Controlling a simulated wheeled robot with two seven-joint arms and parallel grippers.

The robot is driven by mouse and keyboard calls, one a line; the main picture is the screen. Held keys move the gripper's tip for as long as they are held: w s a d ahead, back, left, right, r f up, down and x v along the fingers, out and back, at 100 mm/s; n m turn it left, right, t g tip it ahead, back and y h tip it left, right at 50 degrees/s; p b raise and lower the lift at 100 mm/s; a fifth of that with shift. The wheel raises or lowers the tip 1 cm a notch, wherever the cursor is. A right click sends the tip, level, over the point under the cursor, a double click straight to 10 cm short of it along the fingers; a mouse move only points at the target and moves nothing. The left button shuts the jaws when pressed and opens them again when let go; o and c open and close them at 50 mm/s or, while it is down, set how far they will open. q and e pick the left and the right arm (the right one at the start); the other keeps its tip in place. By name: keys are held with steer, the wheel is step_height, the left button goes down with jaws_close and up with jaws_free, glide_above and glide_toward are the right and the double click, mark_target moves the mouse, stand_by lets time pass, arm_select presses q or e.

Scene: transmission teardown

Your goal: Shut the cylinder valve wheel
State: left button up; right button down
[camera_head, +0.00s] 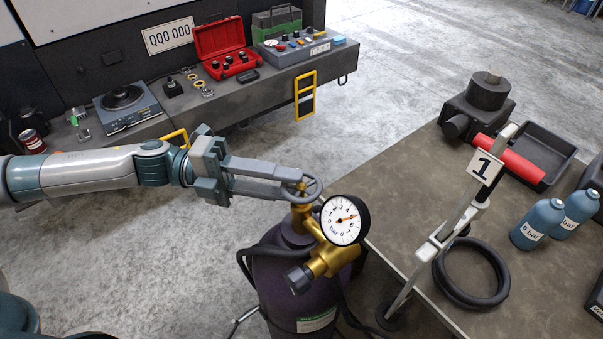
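The purple gas cylinder (285,275) stands on the floor left of the table. On its brass valve (324,262) sits a small grey valve wheel (315,187), left of and above a round pressure gauge (345,220). The gauge needle points to the right. My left gripper (299,186) reaches in from the left, with its two fingers apart and their tips at the wheel. The tips overlap the wheel in this view, so I cannot tell whether they press on its rim. My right gripper is out of view.
The table (410,200) at right holds a stand marked 1 (485,167), a black ring (470,273), blue bottles (537,223) and a black tray (541,150). A bench (275,75) at the back holds a red case (221,47). Dark hoses hang around the cylinder.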

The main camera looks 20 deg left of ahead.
mark_target(302, 187)
arm_select(q)
steer(key=shift+w+d+p, duration=0.1)
steer(key=shift+d+p, duration=0.4)
steer(key=shift+d, duration=1.1)
jaws_close()
